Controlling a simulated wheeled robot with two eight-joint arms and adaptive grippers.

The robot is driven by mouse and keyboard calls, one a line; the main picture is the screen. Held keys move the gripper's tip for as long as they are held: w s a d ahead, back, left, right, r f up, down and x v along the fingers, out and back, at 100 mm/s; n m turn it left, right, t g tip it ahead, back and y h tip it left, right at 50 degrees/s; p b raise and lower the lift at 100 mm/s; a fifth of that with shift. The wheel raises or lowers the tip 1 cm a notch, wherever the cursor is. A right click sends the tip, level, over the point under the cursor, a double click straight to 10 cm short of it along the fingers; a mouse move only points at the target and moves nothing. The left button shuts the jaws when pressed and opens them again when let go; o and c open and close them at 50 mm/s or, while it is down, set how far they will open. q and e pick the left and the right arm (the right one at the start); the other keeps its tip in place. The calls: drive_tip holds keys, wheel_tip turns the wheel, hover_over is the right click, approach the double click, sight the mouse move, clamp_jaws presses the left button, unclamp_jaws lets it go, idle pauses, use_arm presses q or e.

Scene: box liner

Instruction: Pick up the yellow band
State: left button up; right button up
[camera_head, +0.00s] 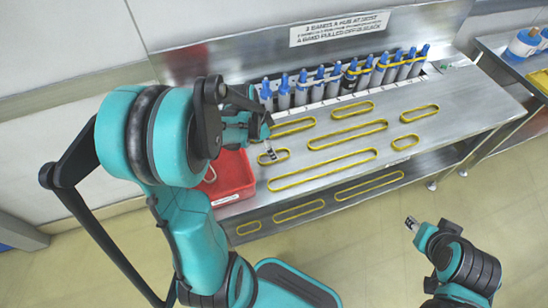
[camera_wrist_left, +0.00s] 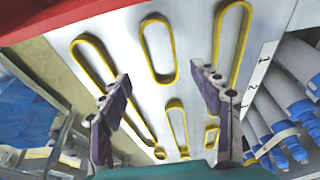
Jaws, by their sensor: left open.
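Several yellow bands lie flat on the steel table (camera_head: 440,133), as long and short loops. A small yellow band (camera_head: 283,160) lies by the tip of my left gripper (camera_head: 268,148), which partly covers it. In the left wrist view a short yellow band (camera_wrist_left: 174,50) lies beyond and between the open fingers of my left gripper (camera_wrist_left: 162,90). A long yellow band (camera_wrist_left: 88,68) is to its left and another (camera_wrist_left: 219,45) to its right. Nothing is between the fingers. My right gripper (camera_head: 412,224) is off the table's front at lower right; its jaw state is unclear.
A row of blue-topped bottles (camera_head: 333,83) stands along the table's back. A red bin (camera_head: 235,178) is at the table's left end, below my left arm. More yellow bands (camera_head: 300,211) show on the lower shelf. Another table with a blue-and-white container (camera_head: 523,43) is at far right.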

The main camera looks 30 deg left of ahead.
use_arm(q)
drive_tip(key=b+x, duration=0.1)
drive_tip(key=x, duration=0.1)
drive_tip(key=b+x, duration=0.2)
drive_tip(key=x, duration=0.1)
drive_tip(key=shift+a+f, duration=0.2)
drive_tip(key=shift+f, duration=0.15)
drive_tip(key=shift+r, duration=0.1)
drive_tip(key=shift+c, duration=0.9)
drive_tip(key=c, duration=0.8)
